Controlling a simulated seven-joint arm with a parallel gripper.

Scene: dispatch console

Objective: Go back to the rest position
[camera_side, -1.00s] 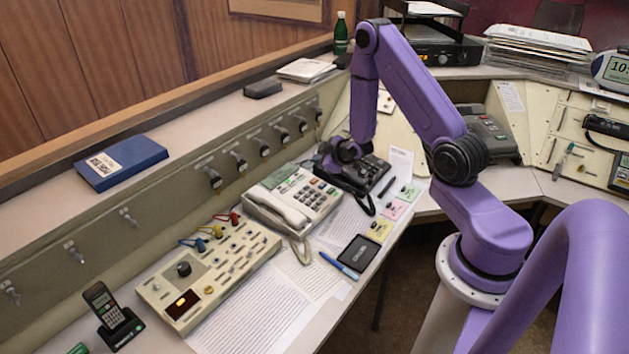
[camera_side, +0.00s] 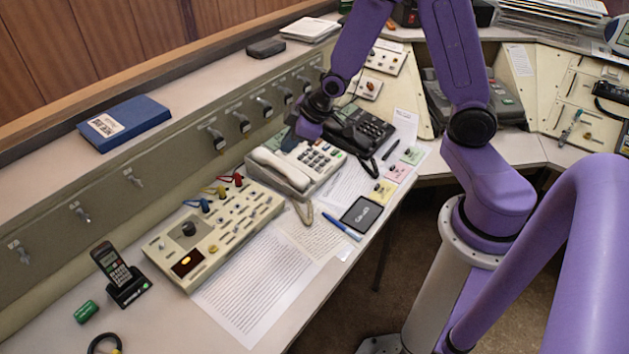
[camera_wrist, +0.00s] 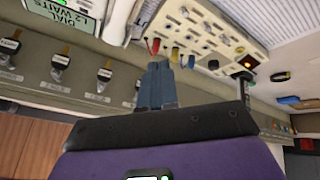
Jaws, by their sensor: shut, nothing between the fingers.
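My gripper (camera_side: 306,132) hangs over the back of the white desk telephone (camera_side: 278,170), beside the black telephone (camera_side: 364,127). In the side view its fingers are hard to make out. In the wrist view the two grey fingers of my gripper (camera_wrist: 157,84) are together with nothing between them. My arm reaches over the desk from the column on the right. No marker for a rest position shows.
A beige switch panel (camera_side: 213,234) with coloured plugs and a cordless handset (camera_side: 112,266) stand further left. A lever panel (camera_side: 250,120) runs close behind my gripper. Papers and a dark tablet (camera_side: 361,214) lie along the front edge. Open space lies above the desk.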

